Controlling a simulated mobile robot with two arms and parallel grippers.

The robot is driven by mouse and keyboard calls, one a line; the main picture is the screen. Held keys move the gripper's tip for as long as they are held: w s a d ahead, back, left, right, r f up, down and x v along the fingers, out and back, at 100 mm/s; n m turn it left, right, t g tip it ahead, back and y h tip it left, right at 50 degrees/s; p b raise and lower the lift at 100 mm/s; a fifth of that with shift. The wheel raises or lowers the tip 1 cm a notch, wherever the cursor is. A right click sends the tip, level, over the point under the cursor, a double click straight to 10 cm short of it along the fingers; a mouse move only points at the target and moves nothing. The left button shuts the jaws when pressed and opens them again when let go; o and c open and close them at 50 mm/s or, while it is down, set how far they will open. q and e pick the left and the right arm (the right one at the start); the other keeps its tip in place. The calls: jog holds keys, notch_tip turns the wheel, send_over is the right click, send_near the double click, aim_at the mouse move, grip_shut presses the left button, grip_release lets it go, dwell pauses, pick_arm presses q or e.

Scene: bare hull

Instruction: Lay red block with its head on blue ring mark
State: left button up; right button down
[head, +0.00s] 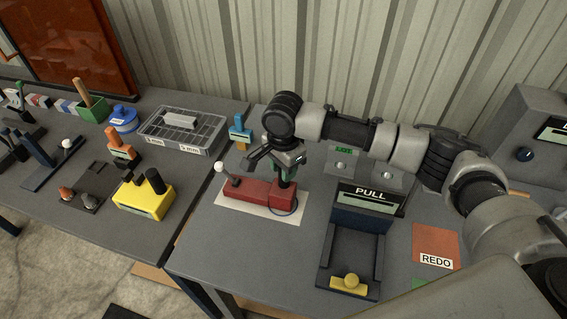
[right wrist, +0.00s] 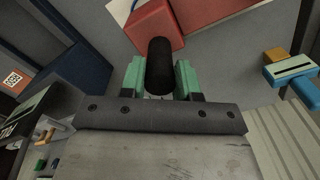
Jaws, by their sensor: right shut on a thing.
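The red block (head: 250,190) lies on a white sheet (head: 262,214). Its taller right end is its head (head: 284,202), and a lever with a white ball stands near its left end. The blue ring mark (head: 293,211) shows as a thin arc at the head's lower right edge; the rest is hidden under the block. My right gripper (head: 288,174) is above the head. In the right wrist view its green fingertips (right wrist: 160,78) are shut on a black upright grip (right wrist: 159,62) in front of the red block (right wrist: 155,27). My left gripper is not in view.
A dark blue stand marked PULL (head: 343,240) with a yellow knob is close on the right. An orange REDO pad (head: 436,246) lies beyond it. A blue clamp-like piece (head: 239,130) stands behind. A yellow block (head: 143,198) and compartment tray (head: 183,133) sit on the left table.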

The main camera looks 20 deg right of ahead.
jog(key=shift+f, duration=0.3)
jog(key=c, duration=0.7)
grip_release()
jog(key=shift+f, duration=0.1)
jog(key=shift+c, duration=0.2)
notch_tip(320, 180, up, 11)
jog(key=shift+b, duration=0.8)
jog(key=shift+s+f, duration=0.1)
